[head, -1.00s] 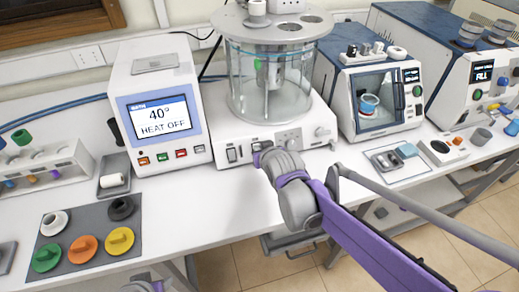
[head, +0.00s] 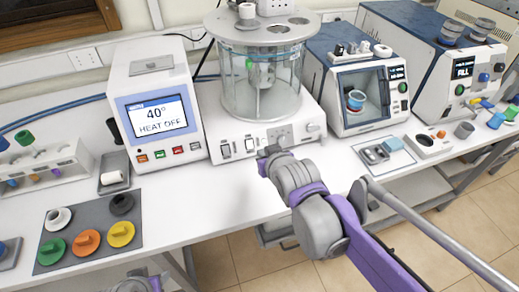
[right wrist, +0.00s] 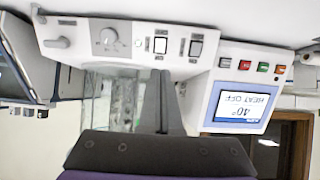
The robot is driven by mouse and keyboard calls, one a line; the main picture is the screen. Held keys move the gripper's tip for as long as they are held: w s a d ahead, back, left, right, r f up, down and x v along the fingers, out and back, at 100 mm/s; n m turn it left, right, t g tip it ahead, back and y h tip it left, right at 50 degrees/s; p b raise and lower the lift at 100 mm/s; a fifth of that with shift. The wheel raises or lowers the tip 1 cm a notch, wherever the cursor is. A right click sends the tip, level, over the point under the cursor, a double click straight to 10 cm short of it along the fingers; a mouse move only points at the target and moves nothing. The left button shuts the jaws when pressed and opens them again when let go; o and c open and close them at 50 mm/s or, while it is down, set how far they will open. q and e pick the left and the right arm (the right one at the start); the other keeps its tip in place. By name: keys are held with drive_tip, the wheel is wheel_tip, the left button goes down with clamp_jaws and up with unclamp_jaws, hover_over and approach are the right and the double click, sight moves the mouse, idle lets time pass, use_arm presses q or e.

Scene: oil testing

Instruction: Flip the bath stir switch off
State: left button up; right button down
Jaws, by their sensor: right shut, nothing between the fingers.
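The bath (head: 262,95) is a clear glass cylinder on a white base. The base's front panel (head: 290,135) carries two rocker switches, a left one (head: 225,151) and a right one (head: 250,143), with a knob to their right. The labels are too small to read. In the right wrist view, upside down, the switches (right wrist: 160,45) (right wrist: 196,47) show beside the knob (right wrist: 108,38). My right gripper (head: 266,154) is shut and empty, just in front of the panel, right of and below the right switch. The shut fingers also show in the right wrist view (right wrist: 167,80), apart from the switches. My left gripper's fingers are not visible.
A controller (head: 153,113) reading "40° HEAT OFF" stands left of the bath. A blue-and-white instrument (head: 365,85) stands to the right. A grey mat (head: 70,215) with colored knobs lies at front left. The bench front between is clear.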

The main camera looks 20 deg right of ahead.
drive_tip(key=shift+s+r, duration=0.3)
drive_tip(key=shift+s, duration=0.2)
drive_tip(key=shift+s+f+p, duration=0.25)
drive_tip(key=shift+f+p, duration=0.15)
drive_tip(key=shift+f, duration=0.05)
drive_tip(key=b, duration=0.1)
approach(251, 147)
drive_tip(key=x, duration=0.7)
